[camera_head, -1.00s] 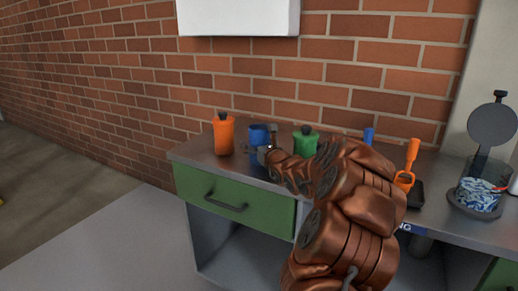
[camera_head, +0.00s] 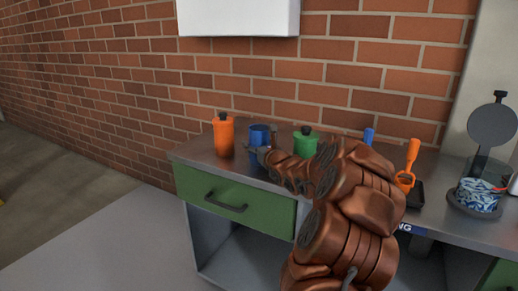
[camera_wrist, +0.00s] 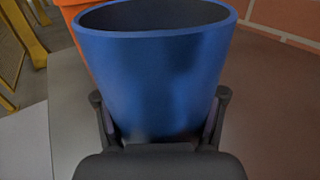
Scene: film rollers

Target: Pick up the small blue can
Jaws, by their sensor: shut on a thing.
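The small blue can (camera_head: 259,135) stands upright on the metal counter, between an orange canister and a green canister. It is open at the top and fills the middle of the wrist view (camera_wrist: 152,75). My gripper (camera_head: 262,156) is at the can's near side. In the wrist view, its two dark fingers (camera_wrist: 162,118) press against the left and right sides of the can, low on it. The can's lower part is hidden by my gripper. I cannot tell whether its base touches the counter.
The orange canister (camera_head: 223,136) is close on the left, the green canister (camera_head: 305,142) on the right. An orange-handled tool (camera_head: 410,160) and a blue-and-white drum (camera_head: 478,195) are farther right. A brick wall stands behind. The counter's (camera_head: 196,152) left corner is bare.

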